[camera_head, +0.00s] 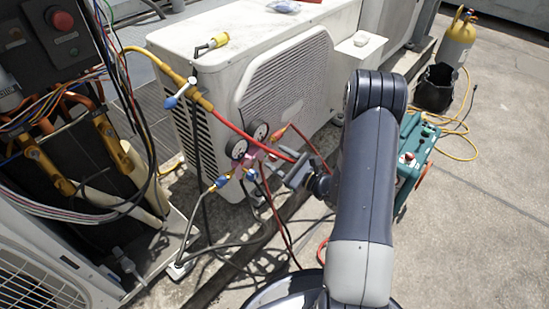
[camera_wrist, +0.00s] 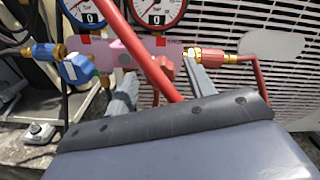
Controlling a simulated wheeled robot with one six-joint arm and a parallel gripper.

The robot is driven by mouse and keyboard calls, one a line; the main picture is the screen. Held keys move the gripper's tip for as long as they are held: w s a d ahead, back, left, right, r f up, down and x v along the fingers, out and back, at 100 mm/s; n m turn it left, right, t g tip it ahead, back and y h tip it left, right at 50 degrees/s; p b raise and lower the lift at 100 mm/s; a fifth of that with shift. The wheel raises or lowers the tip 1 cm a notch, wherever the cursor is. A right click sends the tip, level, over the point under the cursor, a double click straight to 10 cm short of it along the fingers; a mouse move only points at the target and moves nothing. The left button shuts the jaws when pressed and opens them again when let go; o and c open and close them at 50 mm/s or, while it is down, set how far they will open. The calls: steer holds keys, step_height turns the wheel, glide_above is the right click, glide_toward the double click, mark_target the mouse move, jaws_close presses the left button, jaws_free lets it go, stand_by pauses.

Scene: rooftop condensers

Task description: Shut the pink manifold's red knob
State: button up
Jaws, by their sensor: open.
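The pink manifold (camera_wrist: 128,52) hangs in front of the white condenser unit, below two round gauges (camera_wrist: 158,8). It also shows in the head view (camera_head: 247,160). Its blue knob (camera_wrist: 77,69) is at the left. The red knob (camera_wrist: 165,68) is on the right part, partly hidden behind a red hose (camera_wrist: 140,48) that crosses the wrist view diagonally. My gripper (camera_wrist: 161,86) is open, its two fingers apart on either side of the red knob and hose. Contact cannot be told. In the head view my gripper (camera_head: 285,172) is just right of the manifold.
The condenser unit (camera_head: 205,75) stands close behind the manifold. An open electrical panel (camera_head: 62,22) is at left. A teal machine (camera_head: 418,140) and yellow-topped cylinder (camera_head: 456,45) are at right.

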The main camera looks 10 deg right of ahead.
steer(key=shift+x, duration=1.1)
steer(key=shift+c, duration=0.5)
steer(key=c, duration=0.9)
steer(key=shift+m, duration=0.4)
steer(key=m+p, duration=0.1)
steer(key=m, duration=0.1)
steer(key=shift+r+m, duration=0.1)
steer(key=shift+m, duration=0.3)
steer(key=shift+m+p, duration=0.6)
steer(key=shift+m, duration=0.9)
